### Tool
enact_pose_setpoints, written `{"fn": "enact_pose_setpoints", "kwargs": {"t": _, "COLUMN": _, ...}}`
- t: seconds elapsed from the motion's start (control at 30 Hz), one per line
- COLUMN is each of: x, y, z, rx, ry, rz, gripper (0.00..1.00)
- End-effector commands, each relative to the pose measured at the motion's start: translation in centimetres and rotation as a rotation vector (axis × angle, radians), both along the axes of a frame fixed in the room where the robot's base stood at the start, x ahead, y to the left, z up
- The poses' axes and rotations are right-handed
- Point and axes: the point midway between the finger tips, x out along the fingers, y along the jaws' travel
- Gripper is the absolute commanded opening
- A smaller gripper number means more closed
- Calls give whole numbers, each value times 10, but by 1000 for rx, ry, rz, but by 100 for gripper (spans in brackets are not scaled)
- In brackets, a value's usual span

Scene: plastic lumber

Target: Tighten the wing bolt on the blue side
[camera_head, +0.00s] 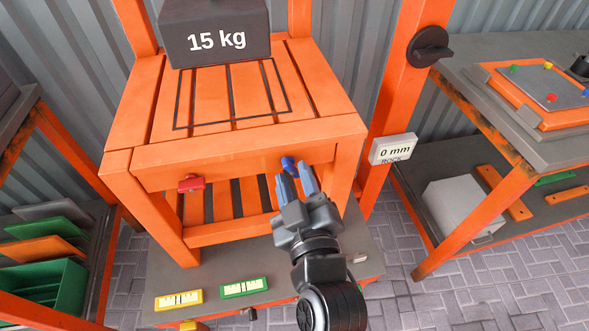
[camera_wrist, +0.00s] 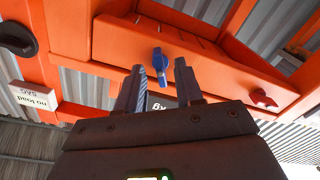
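The blue wing bolt (camera_head: 288,163) sits on the front rail of the orange slatted bench (camera_head: 240,158), toward its right end. It also shows in the wrist view (camera_wrist: 159,60), standing out from the rail with its wing roughly upright. My gripper (camera_head: 292,174) is open, with its two blue-grey fingers pointing at the blue bolt from just in front and below. In the wrist view the bolt appears between the fingertips (camera_wrist: 160,66), with gaps on both sides. The red wing bolt (camera_head: 191,183) is on the rail's left part and also shows in the wrist view (camera_wrist: 262,98).
A dark 15 kg weight (camera_head: 216,32) rests at the back of the bench. A "0 mm ROCK" sign (camera_head: 393,149) is on the right post, below a black knob (camera_head: 429,47). Yellow (camera_head: 179,299) and green (camera_head: 244,287) levels lie on the lower shelf. Shelving stands at both sides.

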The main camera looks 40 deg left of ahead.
Motion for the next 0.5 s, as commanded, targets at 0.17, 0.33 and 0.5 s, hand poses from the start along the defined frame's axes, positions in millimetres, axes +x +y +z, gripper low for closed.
{"fn": "enact_pose_setpoints", "kwargs": {"t": 0.17, "x": 5, "y": 6, "z": 0, "rx": -1, "ry": -1, "rz": 0, "gripper": 36}}
{"fn": "enact_pose_setpoints", "kwargs": {"t": 0.33, "x": 6, "y": 6, "z": 0, "rx": 0, "ry": 0, "rz": 0, "gripper": 36}}
{"fn": "enact_pose_setpoints", "kwargs": {"t": 0.5, "x": 6, "y": 6, "z": 0, "rx": 0, "ry": 0, "rz": -1, "gripper": 27}}
